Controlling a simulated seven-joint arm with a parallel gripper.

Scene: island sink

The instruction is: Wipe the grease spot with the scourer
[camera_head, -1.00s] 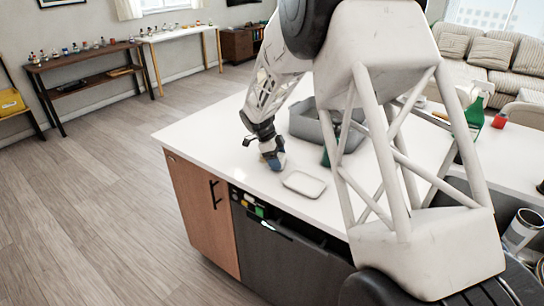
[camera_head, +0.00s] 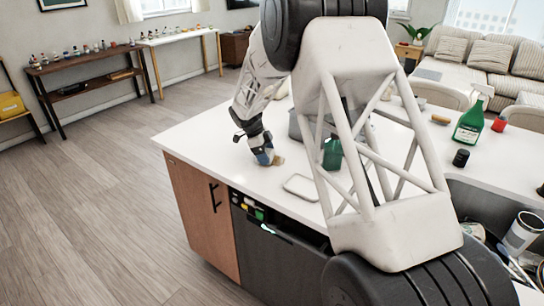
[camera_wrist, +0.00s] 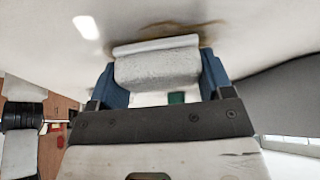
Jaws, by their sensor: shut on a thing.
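My gripper (camera_head: 264,153) is low over the left part of the white countertop, its blue fingers pointing down. In the wrist view my gripper (camera_wrist: 162,78) is shut on a pale grey-white block, the scourer (camera_wrist: 155,65), held between the two blue fingers. The grease spot (camera_wrist: 188,29) is a brown, uneven stain on the white surface just beyond the scourer's edge. In the head view the grease spot (camera_head: 279,160) shows as a small tan patch right beside the fingertips. I cannot tell whether the scourer touches the counter.
A shallow white tray (camera_head: 302,187) lies near the counter's front edge. A grey basin (camera_head: 295,126) and a green object (camera_head: 332,154) stand behind, partly hidden by my arm. A green spray bottle (camera_head: 469,123), a black object (camera_head: 461,158) and a red object (camera_head: 499,124) stand at right.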

